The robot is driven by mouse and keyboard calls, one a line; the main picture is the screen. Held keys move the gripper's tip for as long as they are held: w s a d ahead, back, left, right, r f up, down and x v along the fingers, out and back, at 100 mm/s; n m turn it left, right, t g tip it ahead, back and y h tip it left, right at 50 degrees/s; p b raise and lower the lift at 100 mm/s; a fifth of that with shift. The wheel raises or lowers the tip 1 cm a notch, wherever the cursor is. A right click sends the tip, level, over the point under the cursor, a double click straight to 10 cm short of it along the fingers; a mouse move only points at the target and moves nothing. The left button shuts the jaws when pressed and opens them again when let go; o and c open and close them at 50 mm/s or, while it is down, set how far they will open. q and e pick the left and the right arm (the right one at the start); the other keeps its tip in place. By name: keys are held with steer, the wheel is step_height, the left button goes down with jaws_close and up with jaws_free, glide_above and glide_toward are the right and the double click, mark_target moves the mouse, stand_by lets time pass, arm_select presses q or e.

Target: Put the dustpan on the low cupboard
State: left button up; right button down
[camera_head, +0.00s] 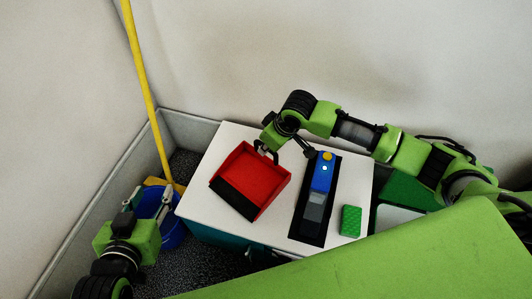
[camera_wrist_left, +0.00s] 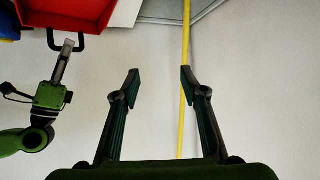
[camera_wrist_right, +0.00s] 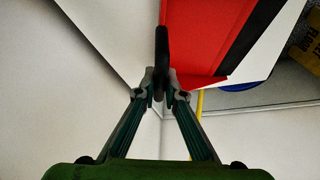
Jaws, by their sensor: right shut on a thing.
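The red dustpan (camera_head: 256,181) with a black front lip is over the left part of the white top of the low cupboard (camera_head: 210,196). I cannot tell whether it touches the top. My right gripper (camera_head: 269,147) is shut on the dustpan's black handle; the right wrist view shows the handle (camera_wrist_right: 161,58) between the fingertips (camera_wrist_right: 159,92) and the red pan (camera_wrist_right: 205,35) beyond. My left gripper (camera_head: 150,197) is open and empty, to the left of the cupboard near a blue bucket; its spread fingers show in the left wrist view (camera_wrist_left: 160,83).
On the cupboard top, a blue and grey device (camera_head: 320,182) lies on a black strip (camera_head: 308,232), with a green sponge (camera_head: 350,220) to its right. The blue bucket (camera_head: 172,236) and a yellow pole (camera_head: 146,90) stand left of the cupboard. Walls close in behind and left.

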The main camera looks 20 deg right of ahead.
step_height(320, 180, down, 2)
steer(key=shift+f+b, duration=0.25)
steer(key=shift+b, duration=0.3)
steer(key=shift+s+f, duration=0.1)
steer(key=shift+f, duration=0.05)
steer(key=c, duration=2.1)
jaws_free()
arm_select(q)
steer(key=w+d+r+t+h, duration=0.1)
steer(key=w+r+t, duration=0.2)
steer(key=r, duration=0.3)
steer(key=shift+w+d+r+t, duration=0.3)
steer(key=shift+w+d+t, duration=0.1)
steer(key=shift+w, duration=0.2)
